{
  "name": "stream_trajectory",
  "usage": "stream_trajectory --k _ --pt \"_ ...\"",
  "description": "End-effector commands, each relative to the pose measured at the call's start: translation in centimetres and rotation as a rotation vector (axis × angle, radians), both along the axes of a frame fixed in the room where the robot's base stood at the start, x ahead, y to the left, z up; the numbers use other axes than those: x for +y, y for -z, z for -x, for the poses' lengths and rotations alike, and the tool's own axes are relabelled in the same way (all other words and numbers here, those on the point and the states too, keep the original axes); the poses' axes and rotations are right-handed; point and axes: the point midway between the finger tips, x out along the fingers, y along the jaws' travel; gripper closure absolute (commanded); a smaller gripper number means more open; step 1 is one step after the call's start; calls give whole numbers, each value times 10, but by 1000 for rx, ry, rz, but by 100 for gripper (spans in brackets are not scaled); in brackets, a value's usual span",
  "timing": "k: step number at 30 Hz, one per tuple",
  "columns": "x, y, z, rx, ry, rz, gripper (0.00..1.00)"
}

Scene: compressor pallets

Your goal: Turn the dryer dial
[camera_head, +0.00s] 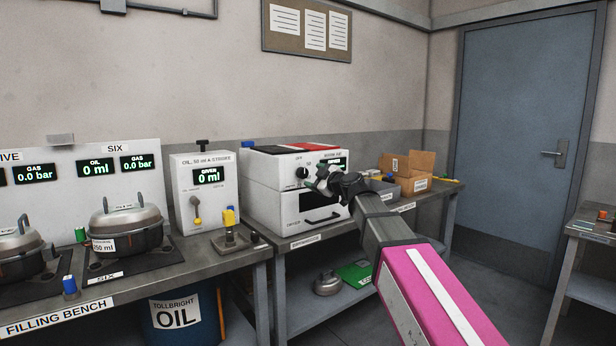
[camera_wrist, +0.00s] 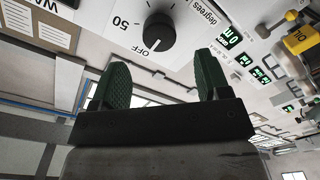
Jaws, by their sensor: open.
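The dryer (camera_head: 262,203) is a white box-shaped oven on the bench in the head view. Its black dial (camera_head: 302,172) is on the upper front panel, left of a green-lit display. In the wrist view the dial (camera_wrist: 158,30) is at the top centre, with its white mark toward "OFF" and "50" printed beside it. My gripper (camera_head: 322,180) is in front of the panel, just right of the dial in the head view. Its green-padded fingers (camera_wrist: 163,70) are apart and empty in the wrist view. The dial appears beyond the fingertips, with no visible contact.
The dryer's door handle (camera_head: 322,217) is below my gripper. A white oil dispenser (camera_head: 205,200) stands to the left, with a yellow-topped item (camera_head: 229,217) before it. Cardboard boxes (camera_head: 408,172) stand to the right. Open floor lies before the blue door (camera_head: 520,120).

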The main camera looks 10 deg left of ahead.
Motion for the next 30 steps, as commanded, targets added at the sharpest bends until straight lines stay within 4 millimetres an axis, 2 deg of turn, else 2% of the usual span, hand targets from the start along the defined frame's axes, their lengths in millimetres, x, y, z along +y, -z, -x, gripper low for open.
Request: stream_trajectory --k 1,6,17,20,23,25,30 --pt "-10 1 10 0 1 -1 30" --pt "-28 0 24 0 1 -1 30" --pt "-33 0 26 0 -1 1 30" --pt "-35 6 25 14 0 5 30" --pt "-45 31 23 81 7 17 30" --pt "-57 60 22 166 17 30 30" --pt "-101 152 22 451 81 69 30"
